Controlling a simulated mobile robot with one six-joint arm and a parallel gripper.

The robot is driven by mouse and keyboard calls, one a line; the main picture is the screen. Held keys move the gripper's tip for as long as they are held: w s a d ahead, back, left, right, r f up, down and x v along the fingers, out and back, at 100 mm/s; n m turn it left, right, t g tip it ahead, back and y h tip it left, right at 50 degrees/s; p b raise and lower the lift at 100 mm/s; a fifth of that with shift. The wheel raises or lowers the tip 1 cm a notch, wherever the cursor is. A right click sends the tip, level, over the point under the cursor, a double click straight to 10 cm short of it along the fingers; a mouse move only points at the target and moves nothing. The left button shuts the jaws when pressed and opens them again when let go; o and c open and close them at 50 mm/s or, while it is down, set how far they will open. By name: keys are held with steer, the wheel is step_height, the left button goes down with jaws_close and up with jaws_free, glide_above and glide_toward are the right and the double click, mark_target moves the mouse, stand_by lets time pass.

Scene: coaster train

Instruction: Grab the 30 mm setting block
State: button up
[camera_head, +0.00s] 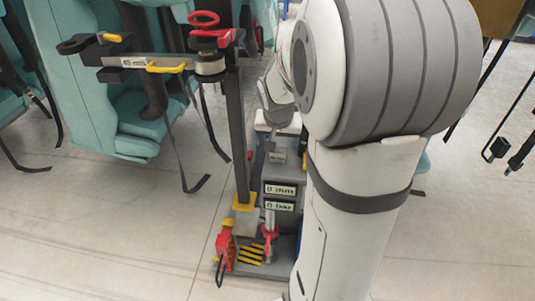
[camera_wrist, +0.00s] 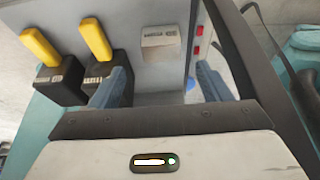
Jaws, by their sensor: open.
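In the wrist view, two black blocks with upright yellow handles stand side by side at the upper left: a left block (camera_wrist: 62,80) and a right block (camera_wrist: 97,72). Their markings are too small to read, so I cannot tell which, if either, is the 30 mm setting block. My gripper (camera_wrist: 160,68) is open, with blue-grey fingers spread wide and nothing seen between them. Its left finger overlaps the right block in the picture; I cannot tell whether they touch. In the head view my arm hides most of the area around the gripper.
A small grey labelled piece (camera_wrist: 161,38) is on the grey surface ahead of the fingers. A dark post (camera_head: 238,135) carries an arm with a 65 mm label and red knob. Displays (camera_head: 279,190) read 0 mm and 0 bar. Teal seats (camera_head: 105,90) stand left.

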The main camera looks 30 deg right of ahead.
mark_target(278, 149)
steer(key=x, duration=0.2)
steer(key=b+x, duration=0.1)
steer(key=x, duration=0.2)
steer(key=shift+a+f+b, duration=0.25)
steer(key=shift+f+b, duration=0.05)
steer(key=shift+f, duration=0.2)
steer(key=shift+c, duration=0.4)
